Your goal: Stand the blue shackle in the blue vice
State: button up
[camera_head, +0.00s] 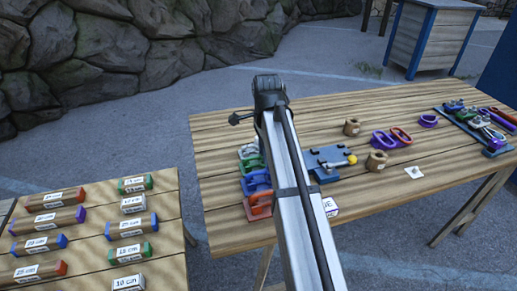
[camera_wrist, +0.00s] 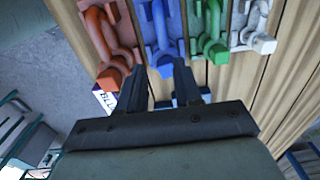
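The blue vice (camera_wrist: 177,16) stands in a row of vices in the wrist view, between the orange and green ones. A blue shackle (camera_wrist: 160,48) shows at it, lying along the vice with its near end between my fingertips; how it is seated is unclear. My gripper (camera_wrist: 164,78) has its two dark fingers apart, one on each side of that blue end. I see no clear contact. In the head view, the blue vice (camera_head: 258,186) is partly visible left of my arm. My gripper is hidden there.
An orange vice (camera_wrist: 86,20), a green vice (camera_wrist: 196,18) and a white vice (camera_wrist: 233,10) flank the blue one closely. Bare wood (camera_head: 220,135) shows at the back left.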

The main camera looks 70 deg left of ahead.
aim_at(258, 171)
jog(key=shift+s+a+r, duration=0.1)
jog(key=shift+s+a, duration=0.05)
jog(key=shift+s, duration=0.45)
jog(key=shift+s+a+r, duration=0.1)
jog(key=shift+s+a, duration=0.05)
jog(key=shift+s, duration=0.4)
jog(key=shift+w+f, duration=0.1)
jog(key=shift+f, duration=3.8)
jog(key=shift+c, duration=0.4)
grip_shut()
jog(key=shift+r, duration=0.1)
jog(key=shift+r, duration=2.4)
